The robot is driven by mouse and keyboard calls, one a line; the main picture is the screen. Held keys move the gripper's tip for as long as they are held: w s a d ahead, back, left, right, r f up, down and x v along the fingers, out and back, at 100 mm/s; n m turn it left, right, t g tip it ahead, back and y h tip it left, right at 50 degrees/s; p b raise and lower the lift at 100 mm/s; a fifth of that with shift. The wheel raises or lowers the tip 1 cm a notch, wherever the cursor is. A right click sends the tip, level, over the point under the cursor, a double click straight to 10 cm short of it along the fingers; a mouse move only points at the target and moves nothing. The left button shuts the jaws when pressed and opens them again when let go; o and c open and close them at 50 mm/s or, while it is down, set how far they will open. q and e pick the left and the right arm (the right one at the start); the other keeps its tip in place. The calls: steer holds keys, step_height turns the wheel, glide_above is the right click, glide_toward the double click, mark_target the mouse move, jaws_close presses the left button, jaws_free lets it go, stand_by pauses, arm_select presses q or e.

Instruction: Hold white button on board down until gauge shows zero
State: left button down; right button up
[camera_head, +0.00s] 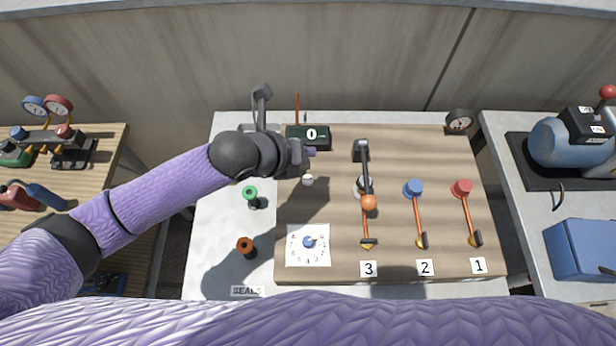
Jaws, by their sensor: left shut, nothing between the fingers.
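The white button (307,180) stands on the wooden board (445,150), left of the middle. A small dark display (322,134) at the board's back left reads 0. My left gripper (304,157) is shut and empty. It is just behind the button in the picture, between it and the display, and the button's top is uncovered. A small gap shows between them, so the gripper does not appear to press it; the exact height is hard to tell. My right gripper is not in view.
A white dial (308,245) is at the front left. Green (250,193) and orange-brown (245,246) seals stand left of the board.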

arm_select(q)
steer(key=b, duration=0.6)
glide_toward(312, 177)
steer(key=w+d+f, duration=0.1)
steer(key=w+d, duration=0.1)
steer(key=w+d+f, duration=0.1)
steer(key=d, duration=0.1)
steer(key=shift+w+f, duration=0.1)
steer(key=shift+w, duration=0.25)
steer(key=shift+f, duration=0.55)
steer(key=shift+r, duration=0.1)
steer(key=shift+f, duration=0.45)
steer(key=shift+f+b, duration=0.55)
stand_by(0.7)
steer(key=shift+r, duration=0.1)
stand_by(2.7)
steer(key=shift+r+p, duration=0.9)
steer(key=shift+p, duration=0.1)
